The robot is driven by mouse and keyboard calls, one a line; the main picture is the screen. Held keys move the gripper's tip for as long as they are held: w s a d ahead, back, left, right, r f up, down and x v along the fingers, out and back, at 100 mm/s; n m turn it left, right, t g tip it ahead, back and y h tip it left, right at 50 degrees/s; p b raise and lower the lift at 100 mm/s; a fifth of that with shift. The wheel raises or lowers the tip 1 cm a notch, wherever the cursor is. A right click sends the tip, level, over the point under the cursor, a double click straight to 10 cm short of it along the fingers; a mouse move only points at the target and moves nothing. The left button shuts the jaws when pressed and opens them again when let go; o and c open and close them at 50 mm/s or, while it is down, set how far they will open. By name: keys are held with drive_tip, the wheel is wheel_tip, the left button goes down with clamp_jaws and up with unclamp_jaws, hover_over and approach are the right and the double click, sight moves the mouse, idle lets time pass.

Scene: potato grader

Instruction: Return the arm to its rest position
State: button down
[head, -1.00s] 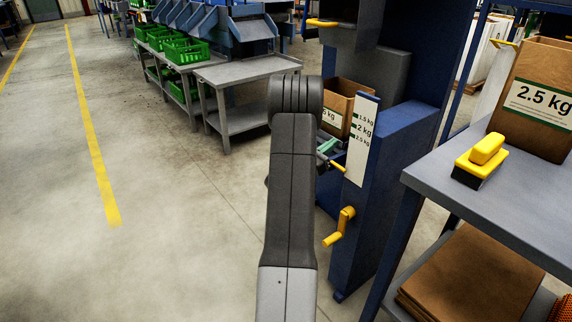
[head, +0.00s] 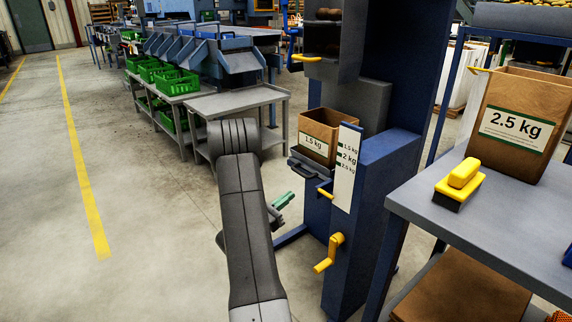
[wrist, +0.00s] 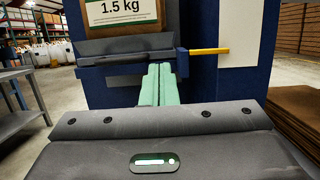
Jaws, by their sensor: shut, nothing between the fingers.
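My gripper (head: 284,201) shows in the head view as green fingers beyond my dark arm, left of the blue weighing machine. In the wrist view my gripper's green fingers (wrist: 157,85) lie side by side, closed with nothing between them. They point toward the blue machine (wrist: 205,85) and the dark shelf under the 1.5 kg bag (wrist: 122,14). In the head view the 1.5 kg paper bag (head: 318,137) stands upright on that shelf, apart from my gripper. My arm hides part of the floor and bench behind it.
The blue machine (head: 372,175) has a yellow crank (head: 329,253) and a yellow lever. A grey table (head: 500,225) at right holds a yellow-handled brush (head: 459,186) and a 2.5 kg bag (head: 517,125). Green crates (head: 176,83) stand on benches at the back. The floor at left is clear.

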sight(324, 168)
drive_tip(key=b+x, duration=0.1)
drive_tip(key=x, duration=1.3)
drive_tip(key=shift+s, duration=0.15)
